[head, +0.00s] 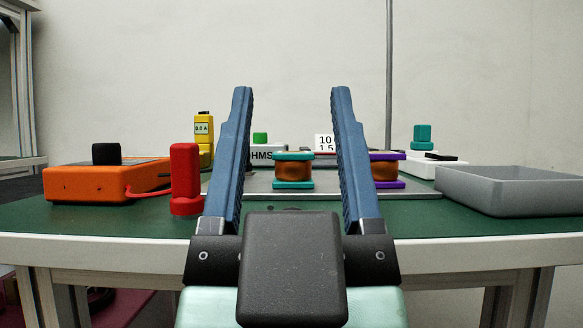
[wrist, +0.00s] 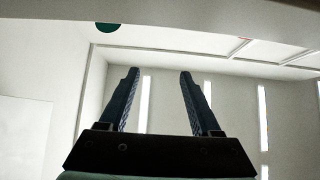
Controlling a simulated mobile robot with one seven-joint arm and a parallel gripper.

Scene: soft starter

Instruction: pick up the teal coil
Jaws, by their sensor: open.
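The teal coil (head: 294,170) is a spool with teal flanges and a copper-brown winding. It stands upright on the grey plate (head: 335,187), and in the head view it shows between the two blue fingers of my gripper (head: 292,92). My gripper is open and empty, its fingers pointing up in the picture, nearer the camera than the coil. In the wrist view my gripper (wrist: 158,74) is also open, with nothing between the fingers. The coil cannot be clearly made out there.
A purple-flanged coil (head: 388,170) stands right of the teal one, partly behind my right finger. A red plug-like piece (head: 185,180) and an orange box (head: 105,181) are left. A grey tray (head: 510,190) is right. A white OHMS box (head: 266,152) stands behind.

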